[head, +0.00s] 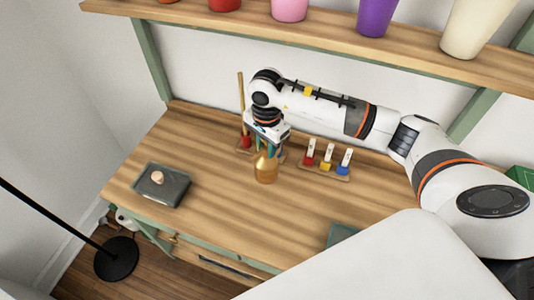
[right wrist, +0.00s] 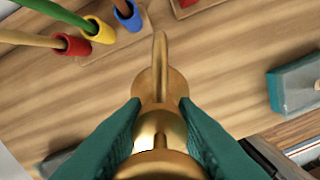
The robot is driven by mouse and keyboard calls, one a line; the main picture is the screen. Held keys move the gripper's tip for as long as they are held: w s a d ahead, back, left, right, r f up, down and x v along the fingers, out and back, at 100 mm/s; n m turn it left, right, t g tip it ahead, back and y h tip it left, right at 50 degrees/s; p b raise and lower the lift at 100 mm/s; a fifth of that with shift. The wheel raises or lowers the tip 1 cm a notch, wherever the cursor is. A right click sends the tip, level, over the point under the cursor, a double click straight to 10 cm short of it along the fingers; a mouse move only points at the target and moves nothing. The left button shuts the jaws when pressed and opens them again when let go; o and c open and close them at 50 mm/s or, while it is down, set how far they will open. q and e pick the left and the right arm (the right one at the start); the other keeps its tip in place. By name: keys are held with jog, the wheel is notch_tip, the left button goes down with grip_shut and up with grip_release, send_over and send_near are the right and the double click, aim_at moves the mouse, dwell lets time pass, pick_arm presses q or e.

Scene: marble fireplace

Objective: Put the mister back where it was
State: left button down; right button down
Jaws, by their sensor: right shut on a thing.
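The mister (head: 266,171) is an amber-gold bottle, upright over the middle of the wooden worktop. In the right wrist view the mister (right wrist: 160,85) shows as shiny brass with a thin spout. My right gripper (head: 264,146) is shut on its upper part from above, with a teal finger on each side in the right wrist view (right wrist: 160,128). I cannot tell whether its base touches the worktop. My left gripper is not in view.
A rack with red, yellow and blue holders (head: 327,168) stands right of the mister. A red holder with a tall stick (head: 241,100) is behind it, partly hidden. A grey tray (head: 170,195) lies at left. A shelf (head: 330,30) with coloured pots runs above. The front middle worktop is clear.

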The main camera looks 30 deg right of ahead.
aim_at(267, 157)
notch_tip(267, 157, down, 4)
jog(key=shift+s+f+p, duration=0.1)
jog(key=shift+p, duration=0.75)
jog(key=shift+w+d+f+p, duration=0.1)
jog(key=shift+w+f+p, duration=0.1)
jog(key=shift+p, duration=0.15)
jog(key=shift+f, duration=0.15)
jog(key=shift+f, duration=0.1)
jog(key=shift+f+b, duration=0.15)
jog(key=shift+b, duration=0.15)
jog(key=c, duration=1.1)
grip_release()
jog(key=shift+c, duration=0.2)
